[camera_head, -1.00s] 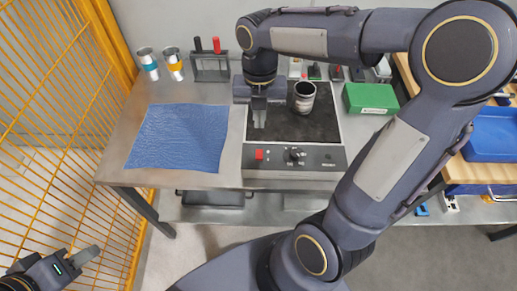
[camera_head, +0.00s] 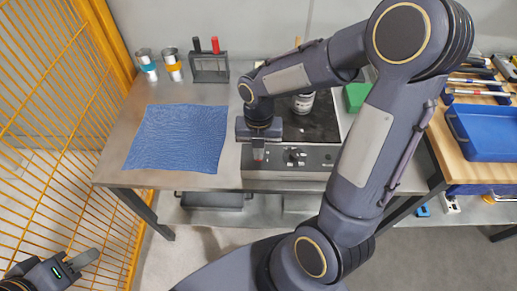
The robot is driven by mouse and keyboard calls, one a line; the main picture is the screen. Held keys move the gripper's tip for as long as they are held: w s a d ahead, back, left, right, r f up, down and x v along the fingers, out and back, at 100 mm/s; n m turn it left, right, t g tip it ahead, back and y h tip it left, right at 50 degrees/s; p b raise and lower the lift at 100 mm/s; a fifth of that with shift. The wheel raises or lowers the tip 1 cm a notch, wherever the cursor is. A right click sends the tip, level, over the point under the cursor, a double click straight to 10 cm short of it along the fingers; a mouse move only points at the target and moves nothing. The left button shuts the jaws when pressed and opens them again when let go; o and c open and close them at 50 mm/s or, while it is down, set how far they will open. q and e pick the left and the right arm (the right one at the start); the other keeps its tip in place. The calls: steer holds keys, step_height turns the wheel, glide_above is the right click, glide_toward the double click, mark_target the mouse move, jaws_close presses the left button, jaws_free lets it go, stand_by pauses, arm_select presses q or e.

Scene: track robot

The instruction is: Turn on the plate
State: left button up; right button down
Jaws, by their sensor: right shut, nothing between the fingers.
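The hot plate (camera_head: 318,128) is a dark square surface with a grey front panel (camera_head: 315,160) on the metal table. A black knob (camera_head: 294,154) sits on the panel. The red switch shows at the tip of my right gripper (camera_head: 259,155) and is mostly hidden by it; I cannot tell if they touch. The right gripper points down, shut and empty. A metal cup (camera_head: 303,103) stands on the plate, partly behind my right arm. My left gripper (camera_head: 88,258) is at the lower left, away from the table; its jaw gap is not clear.
A blue cloth (camera_head: 178,138) lies left of the plate. Two banded cups (camera_head: 147,64) and a tool rack (camera_head: 209,67) stand behind. A green box (camera_head: 355,96) is at the right, partly hidden. A yellow fence (camera_head: 60,120) borders the left; a blue tray (camera_head: 490,132) lies far right.

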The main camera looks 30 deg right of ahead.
steer(key=shift+s+f, duration=0.15)
steer(key=shift+f, duration=0.05)
stand_by(0.3)
steer(key=shift+w+d+r, duration=0.2)
steer(key=shift+w, duration=0.25)
steer(key=shift+w+d+p, duration=0.2)
steer(key=shift+w+p, duration=0.1)
steer(key=shift+w, duration=0.05)
